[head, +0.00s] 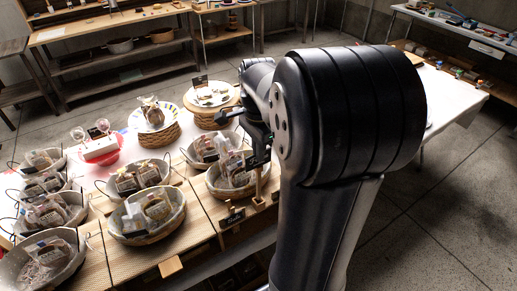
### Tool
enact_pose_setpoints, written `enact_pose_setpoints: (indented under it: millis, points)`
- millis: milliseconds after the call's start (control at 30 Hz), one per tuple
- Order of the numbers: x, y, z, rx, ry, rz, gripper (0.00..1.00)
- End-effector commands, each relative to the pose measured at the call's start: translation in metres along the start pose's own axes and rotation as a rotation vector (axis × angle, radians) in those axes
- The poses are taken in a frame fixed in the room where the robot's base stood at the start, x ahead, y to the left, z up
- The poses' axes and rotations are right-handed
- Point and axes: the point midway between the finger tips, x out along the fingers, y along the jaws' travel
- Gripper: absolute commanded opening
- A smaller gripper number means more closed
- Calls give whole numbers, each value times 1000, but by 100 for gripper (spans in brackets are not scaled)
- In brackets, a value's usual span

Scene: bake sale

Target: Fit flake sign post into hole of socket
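My gripper (258,143) is at the near right of the goods table, partly hidden by my arm. Its dark fingers blend with a dark panel, so I cannot tell whether it is open or shut. A thin, light wooden post (259,182), apparently the flake sign post, stands upright directly below it. A small wooden block (258,202), apparently the socket, is at the post's lower end. I cannot tell whether the post is in the hole or just above it. The sign's lettering is not readable.
Lined baskets of bagged goods (147,214) crowd the left of the post, one (232,180) close beside it. A small black sign (232,217) stands near the front edge. Another wooden block (170,266) is at the lower left. Cake stands (212,97) are behind.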

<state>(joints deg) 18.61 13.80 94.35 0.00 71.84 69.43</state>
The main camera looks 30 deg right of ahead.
Motion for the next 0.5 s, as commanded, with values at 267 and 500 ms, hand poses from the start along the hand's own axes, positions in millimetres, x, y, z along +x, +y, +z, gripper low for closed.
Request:
enact_pose_setpoints:
  millis: [267, 500]
  points:
    - [8, 0, 0, 0, 0, 1, 0]
    - [14, 0, 0, 0, 0, 1, 0]
